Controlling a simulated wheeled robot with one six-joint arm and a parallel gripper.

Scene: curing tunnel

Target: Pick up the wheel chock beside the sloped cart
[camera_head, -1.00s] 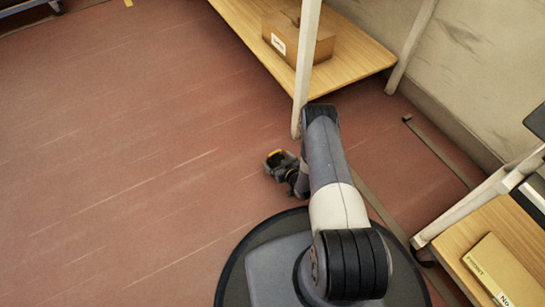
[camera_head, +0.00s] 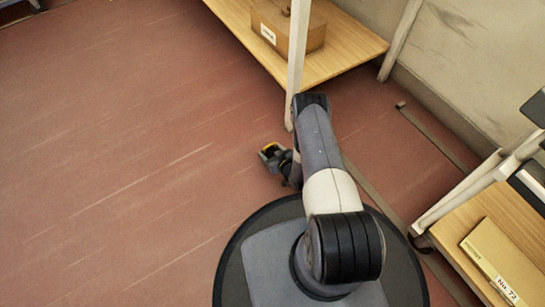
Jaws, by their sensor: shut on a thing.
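My gripper (camera_head: 272,155) is low over the red floor, left of my forearm, which hides part of it. It is shut on a small dark thing with yellow edges, the wheel chock (camera_head: 268,149). The chock is small in the picture, and I cannot tell whether it touches the floor. No sloped cart can be made out with certainty.
A wooden shelf (camera_head: 345,55) with a labelled cardboard box (camera_head: 295,30) stands ahead; its white leg (camera_head: 297,70) is close beyond my arm. Another wooden shelf with a yellow box (camera_head: 492,262) is at right. The red floor (camera_head: 110,170) at left is clear.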

